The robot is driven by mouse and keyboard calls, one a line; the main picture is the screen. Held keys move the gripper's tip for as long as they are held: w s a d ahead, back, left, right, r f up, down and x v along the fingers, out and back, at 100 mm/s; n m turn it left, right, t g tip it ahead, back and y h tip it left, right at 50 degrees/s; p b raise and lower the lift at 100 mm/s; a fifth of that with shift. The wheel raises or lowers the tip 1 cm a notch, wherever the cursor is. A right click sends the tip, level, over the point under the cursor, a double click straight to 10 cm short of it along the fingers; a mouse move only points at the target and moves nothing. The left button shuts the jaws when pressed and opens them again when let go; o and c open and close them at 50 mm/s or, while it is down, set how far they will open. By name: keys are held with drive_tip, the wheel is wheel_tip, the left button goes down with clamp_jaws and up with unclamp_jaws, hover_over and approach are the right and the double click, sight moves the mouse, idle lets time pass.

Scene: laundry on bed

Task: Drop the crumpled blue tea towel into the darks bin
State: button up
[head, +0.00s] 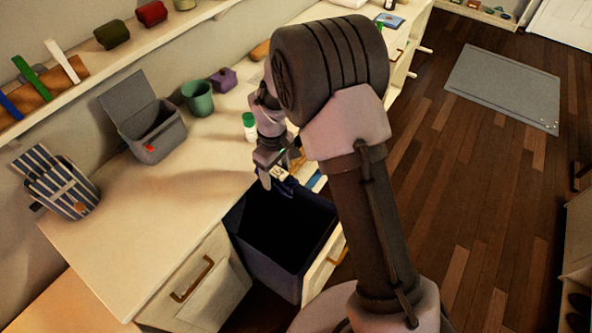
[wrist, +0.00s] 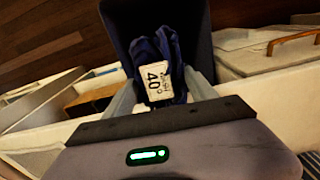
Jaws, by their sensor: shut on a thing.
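My gripper (head: 276,176) is shut on the crumpled blue tea towel (head: 290,187). The wrist view shows the towel (wrist: 168,45) bunched between the two fingers (wrist: 158,90), with a white tag reading 40 facing the camera. The dark navy bin (head: 262,268) stands open beside the front of the counter, its inside dark. My gripper and the towel are above the bin's far rim in the head view. In the wrist view the bin (wrist: 196,28) lies behind and below the towel. Its contents are too dark to tell.
The pale counter (head: 130,235) holds a grey open-lidded box (head: 158,140), a striped basket (head: 68,193), a green cup (head: 197,98) and a white bottle with green cap (head: 249,127) near my gripper. A drawer front with handle (head: 192,280) adjoins the bin.

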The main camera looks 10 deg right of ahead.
drive_tip(key=shift+w+a+f+n, duration=0.25)
drive_tip(key=shift+a+f+n, duration=0.05)
drive_tip(key=shift+f, duration=0.25)
wheel_tip(320, 180, down, 6)
drive_tip(key=b, duration=0.5)
drive_tip(key=shift+r, duration=0.25)
drive_tip(key=o, duration=1.5)
drive_tip(key=shift+r, duration=0.1)
drive_tip(key=shift+r, duration=0.1)
wheel_tip(320, 180, up, 17)
drive_tip(key=p, duration=0.7)
hover_over(275, 184)
drive_tip(key=w, duration=0.4)
drive_tip(key=shift+w+d+r, duration=0.1)
drive_tip(key=shift+d, duration=0.05)
